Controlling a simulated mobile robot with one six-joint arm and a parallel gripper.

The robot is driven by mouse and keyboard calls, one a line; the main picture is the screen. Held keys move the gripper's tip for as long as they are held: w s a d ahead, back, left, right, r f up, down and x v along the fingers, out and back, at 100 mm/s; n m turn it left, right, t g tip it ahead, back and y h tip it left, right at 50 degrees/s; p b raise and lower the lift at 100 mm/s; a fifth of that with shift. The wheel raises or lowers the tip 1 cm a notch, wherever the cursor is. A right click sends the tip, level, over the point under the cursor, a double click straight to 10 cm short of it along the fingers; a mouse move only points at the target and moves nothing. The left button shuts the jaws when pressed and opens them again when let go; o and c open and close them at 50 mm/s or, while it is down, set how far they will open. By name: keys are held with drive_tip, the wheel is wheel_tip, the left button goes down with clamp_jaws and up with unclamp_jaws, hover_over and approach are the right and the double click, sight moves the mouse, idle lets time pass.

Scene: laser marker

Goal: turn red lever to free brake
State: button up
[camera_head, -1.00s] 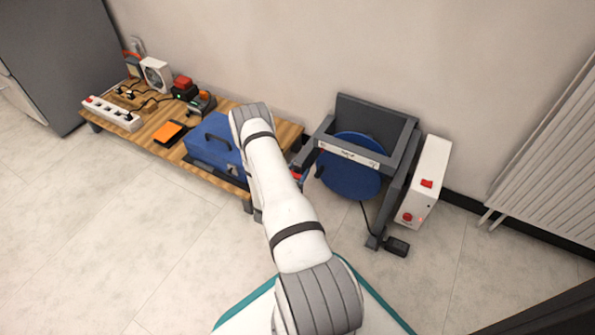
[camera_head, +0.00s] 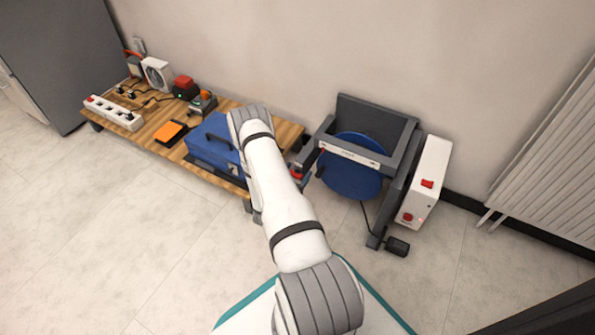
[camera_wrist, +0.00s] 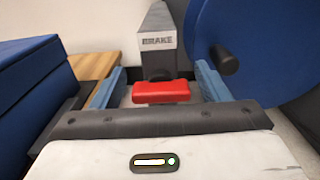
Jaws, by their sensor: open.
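The red lever (camera_wrist: 160,92) is in the middle of the wrist view, just below a grey post (camera_wrist: 160,45) marked "BRAKE". A little red also shows beside my arm in the head view, left of the grey frame. My gripper (camera_wrist: 163,80) is open, with its bluish fingers on the left and right of the lever. A gap shows on each side, and I see no contact. The blue disc (camera_wrist: 275,50) with a dark knob is to the right; it also shows in the grey frame (camera_head: 405,140) in the head view. My arm hides most of the gripper there.
A blue case (camera_head: 212,147) stands close on the left, on a low wooden table (camera_head: 160,115) with several devices. A white control box (camera_head: 430,165) with red buttons stands right of the frame. A small dark pedal (camera_head: 397,247) lies on the floor in front.

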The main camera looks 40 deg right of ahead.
drive_tip(key=p+v, duration=0.2)
drive_tip(key=v, duration=0.5)
idle(0.3)
drive_tip(key=s+a+r+m+g+y+p, duration=0.15)
drive_tip(key=r+m+g+p, duration=0.55)
drive_tip(key=r, duration=1.5)
drive_tip(key=s+r+m+g+y+p, duration=0.1)
drive_tip(key=s+r+m+g+p, duration=0.45)
drive_tip(key=r, duration=1.65)
drive_tip(key=s+a+r+m+t+y+p, duration=0.2)
drive_tip(key=a+r+p, duration=0.5)
drive_tip(key=r, duration=0.5)
drive_tip(key=s+a+r+m+t+y+p, duration=0.3)
drive_tip(key=a+r+y+p, duration=0.4)
drive_tip(key=r, duration=0.6)
drive_tip(key=s+a+r+m+t+y+p, duration=0.3)
drive_tip(key=s+a+r+m+y+p, duration=0.2)
drive_tip(key=a+r+p, duration=0.4)
drive_tip(key=p+v, duration=0.2)
drive_tip(key=v, duration=0.1)
drive_tip(key=shift+r, duration=0.2)
drive_tip(key=shift+w+a, duration=0.1)
drive_tip(key=shift+c, duration=0.4)
